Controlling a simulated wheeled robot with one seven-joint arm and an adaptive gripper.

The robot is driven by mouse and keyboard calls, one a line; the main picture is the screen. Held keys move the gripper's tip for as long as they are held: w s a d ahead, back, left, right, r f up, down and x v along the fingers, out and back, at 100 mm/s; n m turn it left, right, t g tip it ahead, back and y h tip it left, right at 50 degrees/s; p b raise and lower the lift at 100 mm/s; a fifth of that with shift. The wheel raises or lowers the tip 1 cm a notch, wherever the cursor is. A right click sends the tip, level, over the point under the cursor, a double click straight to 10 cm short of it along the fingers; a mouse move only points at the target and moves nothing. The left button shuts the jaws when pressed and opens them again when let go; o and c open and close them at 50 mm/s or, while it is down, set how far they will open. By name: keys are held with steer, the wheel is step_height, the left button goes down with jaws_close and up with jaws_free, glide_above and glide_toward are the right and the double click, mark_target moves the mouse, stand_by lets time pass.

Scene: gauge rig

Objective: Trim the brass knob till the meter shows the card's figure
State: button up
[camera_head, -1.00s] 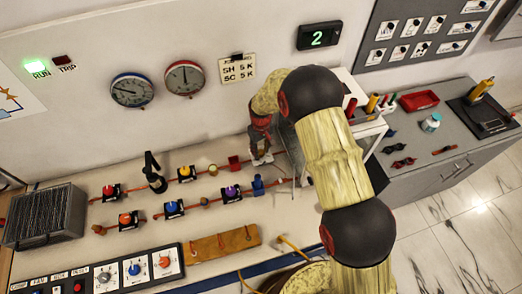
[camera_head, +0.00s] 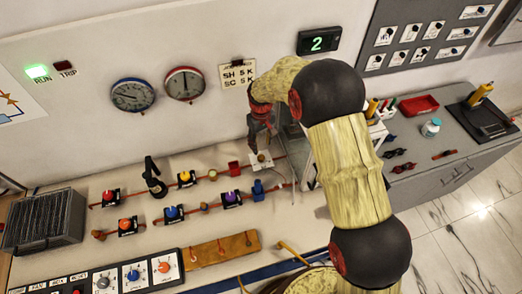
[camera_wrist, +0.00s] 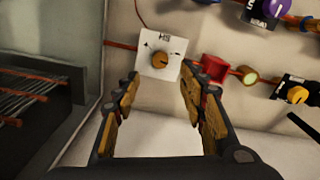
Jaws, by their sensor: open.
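The brass knob (camera_wrist: 160,60) stands on a white plate (camera_wrist: 174,41) marked SH, just beyond my fingertips in the wrist view. The plate also shows small in the head view (camera_head: 265,160). My gripper (camera_wrist: 160,82) is open and empty, its two fingers spread either side of the knob's line and apart from it. In the head view my gripper (camera_head: 259,140) hangs above the plate. The meter (camera_head: 318,39) on the wall shows a green 2. The card (camera_head: 238,74) reads SH 5 K and SC 5 K.
Two round dial gauges (camera_head: 133,94) (camera_head: 184,84) hang left of the card. A red block (camera_wrist: 215,69) stands close right of the plate. Piping with coloured valve knobs (camera_head: 186,178) runs across the bench. A clear upright panel (camera_wrist: 85,85) stands left in the wrist view.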

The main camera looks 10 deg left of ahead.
steer(key=shift+r, duration=1.5)
steer(key=s+d+r+m+t+b, duration=0.2)
steer(key=s+d+r+b, duration=0.2)
steer(key=s+d, duration=0.5)
steer(key=s+d+r+m+t+b, duration=0.1)
steer(key=s+d+r+m+b, duration=0.2)
steer(key=s+d+r, duration=0.4)
steer(key=s+d+r+m+t+b, duration=0.2)
steer(key=s+d+r+b, duration=0.3)
steer(key=s+d, duration=0.8)
steer(key=shift+s+r+m+t+b, duration=0.35)
steer(key=shift+s+m+b, duration=0.3)
steer(key=shift+s, duration=0.25)
stand_by(2.1)
